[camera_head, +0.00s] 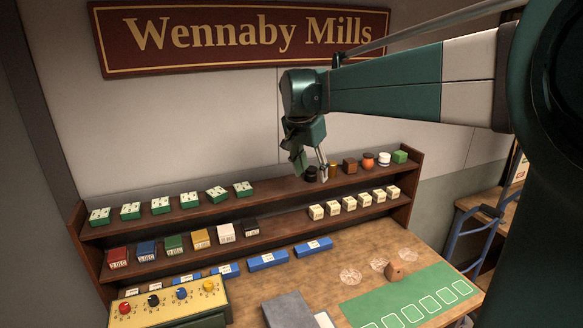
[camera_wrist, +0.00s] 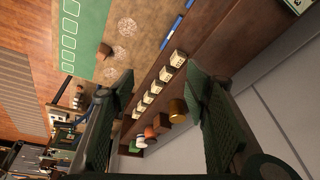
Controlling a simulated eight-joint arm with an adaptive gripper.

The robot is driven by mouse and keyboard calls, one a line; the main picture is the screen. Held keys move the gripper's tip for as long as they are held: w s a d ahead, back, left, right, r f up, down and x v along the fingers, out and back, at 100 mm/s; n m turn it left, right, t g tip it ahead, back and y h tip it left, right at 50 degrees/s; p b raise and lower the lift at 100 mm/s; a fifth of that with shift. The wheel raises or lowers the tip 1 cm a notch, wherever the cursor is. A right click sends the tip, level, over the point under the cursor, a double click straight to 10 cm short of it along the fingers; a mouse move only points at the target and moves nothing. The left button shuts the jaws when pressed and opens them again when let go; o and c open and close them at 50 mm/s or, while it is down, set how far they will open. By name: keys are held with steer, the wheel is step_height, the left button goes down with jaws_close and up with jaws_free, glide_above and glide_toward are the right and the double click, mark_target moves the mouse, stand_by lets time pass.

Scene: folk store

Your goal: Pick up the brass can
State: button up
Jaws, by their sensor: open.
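The brass can (camera_head: 333,168) is a small gold cylinder on the upper shelf, between a black jar and a brown block. In the wrist view the brass can (camera_wrist: 177,110) shows in the gap between my fingers, closer to the right finger. My gripper (camera_head: 312,166) is open and empty, pointing down at the upper shelf just left of the can. In the wrist view my gripper (camera_wrist: 160,82) has its fingers spread wide. In the head view a fingertip is close to the can's left side; I cannot tell if they touch.
A black jar (camera_head: 311,173) is beside my fingers. Right of the can stand a brown block (camera_head: 350,165), an orange jar (camera_head: 368,160), a white jar (camera_head: 384,159) and a green box (camera_head: 400,156). Several cream boxes (camera_head: 348,204) line the lower shelf. The wall is close behind.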

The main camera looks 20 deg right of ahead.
steer(key=w+d+m+g+p, duration=0.1)
steer(key=w+d+m+p, duration=0.15)
steer(key=w+d, duration=0.5)
steer(key=m+g+h, duration=0.1)
steer(key=m+g, duration=0.1)
steer(key=m, duration=0.3)
glide_above(330, 163)
steer(key=a, duration=0.2)
steer(key=shift+w+a+f+p, duration=0.1)
steer(key=shift+w+f+p, duration=0.05)
steer(key=shift+f, duration=0.3)
steer(key=shift+w+a+f+p, duration=0.1)
steer(key=shift+f+p, duration=0.05)
steer(key=shift+f, duration=0.25)
steer(key=shift+d+f, duration=0.1)
steer(key=shift+x, duration=1.2)
steer(key=shift+f, duration=0.1)
steer(key=shift+x, duration=2.5)
steer(key=shift+d, duration=0.2)
steer(key=shift+c, duration=0.4)
